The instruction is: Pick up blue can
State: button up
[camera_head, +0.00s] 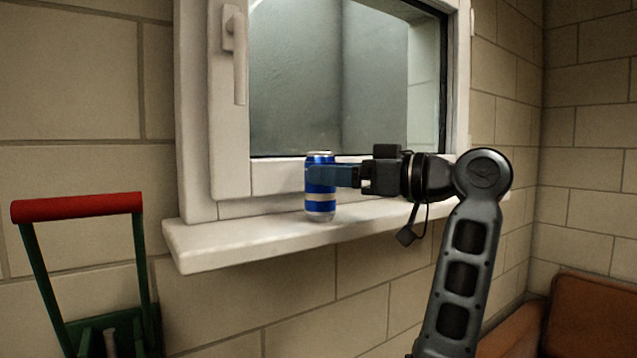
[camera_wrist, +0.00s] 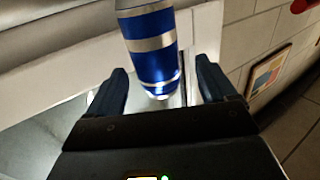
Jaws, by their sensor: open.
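A blue can with silver bands (camera_head: 320,203) stands upright on the white window sill (camera_head: 230,247), left of my arm in the head view. My gripper (camera_head: 322,177) reaches in from the right at the can's upper half, and a finger covers part of it. In the wrist view the can (camera_wrist: 152,50) lies between the two dark blue fingertips of my gripper (camera_wrist: 160,80), with a visible gap on each side. My gripper is open. Whether a finger touches the can cannot be told.
The window frame (camera_head: 230,165) with its handle (camera_head: 238,58) rises right behind the can. A green frame with a red handle (camera_head: 78,206) stands at lower left. A brown seat (camera_head: 590,318) is at lower right. The sill's left end is clear.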

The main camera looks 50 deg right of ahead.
jog(key=x, duration=0.3)
jog(key=shift+w+d+p, duration=0.1)
jog(key=shift+w+p, duration=0.15)
jog(key=shift+p, duration=0.05)
jog(key=c, duration=1)
